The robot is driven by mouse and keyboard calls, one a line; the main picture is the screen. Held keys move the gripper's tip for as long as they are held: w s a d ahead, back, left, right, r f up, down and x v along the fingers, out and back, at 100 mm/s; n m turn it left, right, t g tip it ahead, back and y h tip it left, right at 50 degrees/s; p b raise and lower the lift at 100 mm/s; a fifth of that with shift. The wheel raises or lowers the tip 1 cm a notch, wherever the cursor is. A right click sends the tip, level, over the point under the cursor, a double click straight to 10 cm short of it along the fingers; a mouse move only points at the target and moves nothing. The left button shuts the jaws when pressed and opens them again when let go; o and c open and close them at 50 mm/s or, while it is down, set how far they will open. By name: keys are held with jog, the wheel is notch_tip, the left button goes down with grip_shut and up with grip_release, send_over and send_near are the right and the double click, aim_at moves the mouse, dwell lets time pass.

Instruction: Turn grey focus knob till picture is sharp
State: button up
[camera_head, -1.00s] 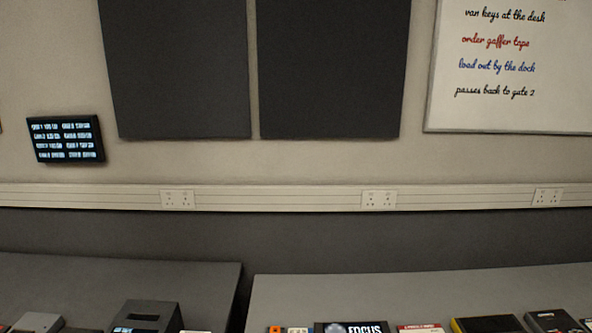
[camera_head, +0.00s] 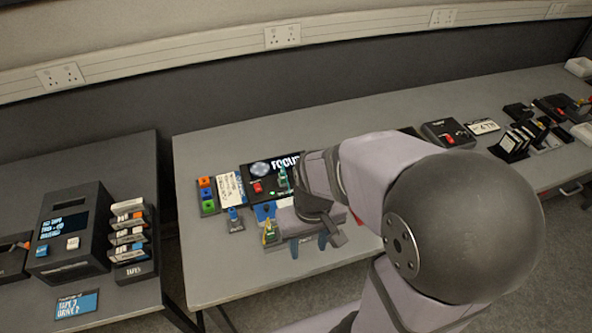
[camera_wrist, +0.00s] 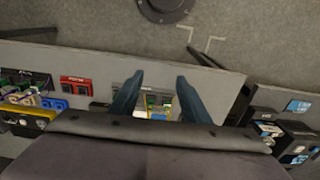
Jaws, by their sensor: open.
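The focus unit (camera_head: 262,178) is a dark box on the middle table. Its screen shows the word FOCUS beside a pale round picture, too small to judge for sharpness. A red part and a green part show on its top. I cannot make out the grey focus knob; my arm covers the unit's right side. My gripper (camera_head: 308,243) is over the table's front part, just in front of the unit, with its blue fingers apart. In the wrist view my gripper (camera_wrist: 156,82) is open, with nothing held between the fingers.
A block with orange, blue and green buttons (camera_head: 207,195) stands left of the unit. A tape drive (camera_head: 70,232) and stacked tapes (camera_head: 130,235) stand on the left table, across a gap. A black box with a red part (camera_head: 448,133) is farther right. The table's front left is clear.

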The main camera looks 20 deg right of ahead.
jog(key=w+d+f+t+b, duration=0.1)
jog(key=w+d+f+b, duration=0.2)
jog(key=w, duration=0.7)
jog(key=w+d+f+t+b, duration=0.1)
jog(key=w+d+f+b, duration=0.2)
jog(key=w, duration=0.8)
jog(key=w+d+f+t+b, duration=0.2)
jog(key=w+d, duration=0.4)
jog(key=w, duration=0.5)
notch_tip(320, 180, down, 2)
jog(key=shift+d+f+b, duration=0.2)
jog(key=shift+d+b, duration=0.15)
jog(key=shift+b, duration=0.45)
jog(key=shift+f, duration=0.1)
jog(key=shift+p+x, duration=1.15)
jog(key=shift+x, duration=2.35)
jog(key=c, duration=1)
jog(key=shift+c, duration=0.2)
